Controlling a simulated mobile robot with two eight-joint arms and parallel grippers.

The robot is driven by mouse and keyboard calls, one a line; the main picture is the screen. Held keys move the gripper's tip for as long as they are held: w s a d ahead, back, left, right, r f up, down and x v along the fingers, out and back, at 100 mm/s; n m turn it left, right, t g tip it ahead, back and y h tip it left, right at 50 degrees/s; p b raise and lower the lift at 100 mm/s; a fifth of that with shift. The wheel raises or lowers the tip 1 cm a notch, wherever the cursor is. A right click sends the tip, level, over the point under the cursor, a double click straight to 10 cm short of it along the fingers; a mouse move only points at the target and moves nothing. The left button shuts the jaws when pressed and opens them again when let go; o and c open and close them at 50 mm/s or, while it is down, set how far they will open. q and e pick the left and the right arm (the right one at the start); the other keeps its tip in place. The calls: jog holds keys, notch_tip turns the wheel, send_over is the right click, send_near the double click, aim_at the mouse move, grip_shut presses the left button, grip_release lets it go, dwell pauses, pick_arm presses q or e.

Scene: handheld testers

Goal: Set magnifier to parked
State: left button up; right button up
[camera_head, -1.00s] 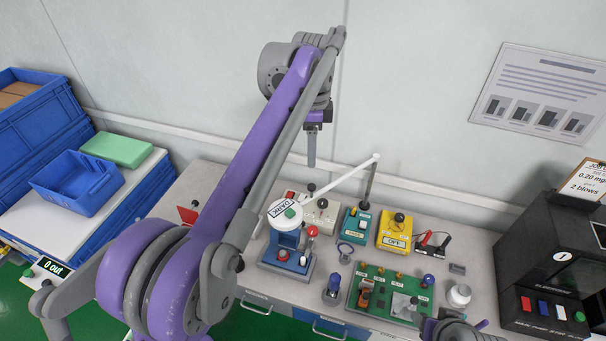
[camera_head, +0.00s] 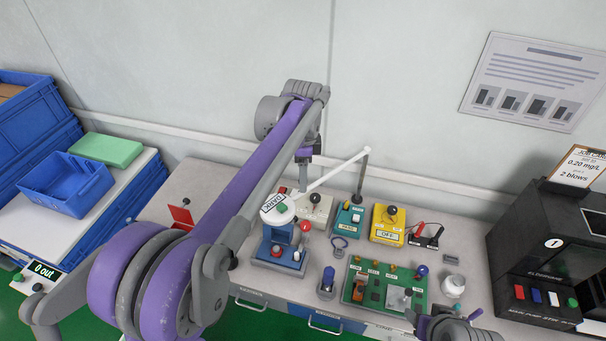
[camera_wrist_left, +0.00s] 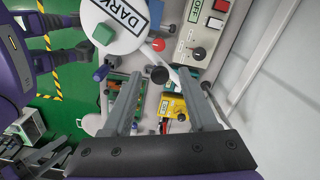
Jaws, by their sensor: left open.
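The magnifier appears to be the white swing arm (camera_head: 335,168) with a round white head (camera_head: 272,212) marked DARK, carrying a green piece. The arm runs from a dark post (camera_head: 361,175) at the back to the head, above a blue device at the front left. My left gripper (camera_head: 303,182) is open, pointing down close to the white arm near its head. In the wrist view a dark ball knob (camera_wrist_left: 158,74) shows between the open fingers (camera_wrist_left: 163,100); I cannot tell whether they touch it. Part of my right arm (camera_head: 450,328) shows at the bottom; its fingers are unclear.
A blue device (camera_head: 279,255), a teal box (camera_head: 348,219), a yellow OFF box (camera_head: 388,225) and a green board (camera_head: 385,285) crowd the bench. A black machine (camera_head: 545,255) stands at right. Blue bins (camera_head: 72,185) are at left. The bench's back left is fairly clear.

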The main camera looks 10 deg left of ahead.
pick_arm(q)
grip_shut()
dwell(1.4)
